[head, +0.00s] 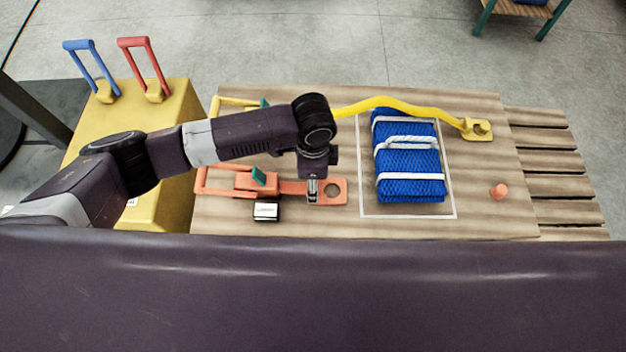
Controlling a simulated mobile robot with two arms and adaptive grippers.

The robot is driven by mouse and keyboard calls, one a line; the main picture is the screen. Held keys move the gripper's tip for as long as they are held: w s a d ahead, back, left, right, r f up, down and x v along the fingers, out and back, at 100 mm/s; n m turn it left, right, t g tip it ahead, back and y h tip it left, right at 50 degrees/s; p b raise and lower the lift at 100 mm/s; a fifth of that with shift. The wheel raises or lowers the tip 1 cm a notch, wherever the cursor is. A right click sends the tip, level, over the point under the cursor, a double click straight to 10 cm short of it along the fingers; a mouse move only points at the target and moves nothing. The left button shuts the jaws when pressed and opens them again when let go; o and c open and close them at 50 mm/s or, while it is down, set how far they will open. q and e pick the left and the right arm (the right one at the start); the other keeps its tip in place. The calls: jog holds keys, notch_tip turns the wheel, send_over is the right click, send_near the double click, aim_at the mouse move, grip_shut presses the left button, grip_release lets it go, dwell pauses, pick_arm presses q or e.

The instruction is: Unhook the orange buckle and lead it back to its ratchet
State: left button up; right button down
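The orange buckle (340,188), a flat plate with a round hole, is on the board close to the right of the orange ratchet (248,181). A short orange strap (291,187) runs between them. The orange peg (500,191) at the right stands bare, apart from the buckle. My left gripper (312,194) points down at the left part of the buckle and hides some of it. I cannot tell whether its fingers are closed on the plate or only around it. My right gripper is not in view.
A blue net bundle (409,160) lies in a white outline between buckle and peg. A yellow strap (405,107) passes behind it to a yellow buckle (477,129). A small black box with a white label (266,211) sits before the ratchet. Blue (92,66) and red levers (146,65) stand left.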

pick_arm(q)
notch_tip(320, 180, up, 12)
dwell(0.6)
